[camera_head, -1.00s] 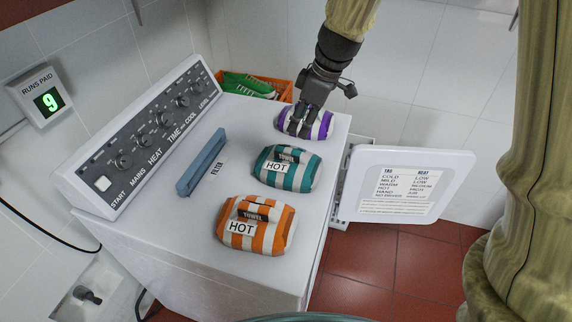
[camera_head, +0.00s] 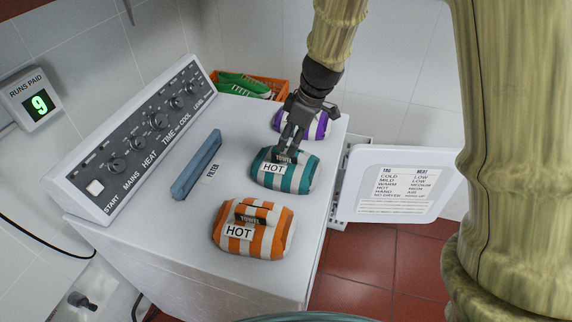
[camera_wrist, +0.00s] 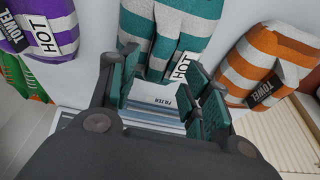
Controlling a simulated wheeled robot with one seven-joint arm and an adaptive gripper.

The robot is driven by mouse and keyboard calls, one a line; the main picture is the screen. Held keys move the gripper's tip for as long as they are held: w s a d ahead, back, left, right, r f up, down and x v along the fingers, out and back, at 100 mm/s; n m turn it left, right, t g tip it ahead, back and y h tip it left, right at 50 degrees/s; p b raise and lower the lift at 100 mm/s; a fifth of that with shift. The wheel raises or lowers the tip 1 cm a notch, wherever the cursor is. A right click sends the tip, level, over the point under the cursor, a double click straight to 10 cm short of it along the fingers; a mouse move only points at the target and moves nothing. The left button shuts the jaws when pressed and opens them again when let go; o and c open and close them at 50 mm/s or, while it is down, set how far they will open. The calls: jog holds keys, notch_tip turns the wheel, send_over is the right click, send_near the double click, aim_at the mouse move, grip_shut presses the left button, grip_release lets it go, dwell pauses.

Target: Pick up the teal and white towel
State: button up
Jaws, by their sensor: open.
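The teal and white striped towel (camera_head: 284,177) lies folded in the middle of the white dryer top (camera_head: 180,225), with a HOT tag on it. It also shows at the top of the wrist view (camera_wrist: 174,30). My gripper (camera_head: 287,153) is at the towel's far edge, over its dark TOWEL label. In the wrist view my gripper (camera_wrist: 160,98) has its fingers spread apart, with the towel just beyond them and nothing held. I cannot tell whether the fingers touch the cloth.
An orange and white towel (camera_head: 252,238) lies nearer, and a purple and white towel (camera_head: 316,125) lies behind my gripper. A blue filter handle (camera_head: 197,164) stands left of them. The control panel (camera_head: 140,135) rises at the left. An open door (camera_head: 400,184) sticks out at the right.

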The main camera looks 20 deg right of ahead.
aim_at(287, 149)
jog(key=shift+p+x, duration=1)
jog(key=shift+x, duration=1.55)
jog(key=shift+d, duration=0.15)
jog(key=shift+c, duration=0.4)
grip_shut()
jog(key=shift+r, duration=0.1)
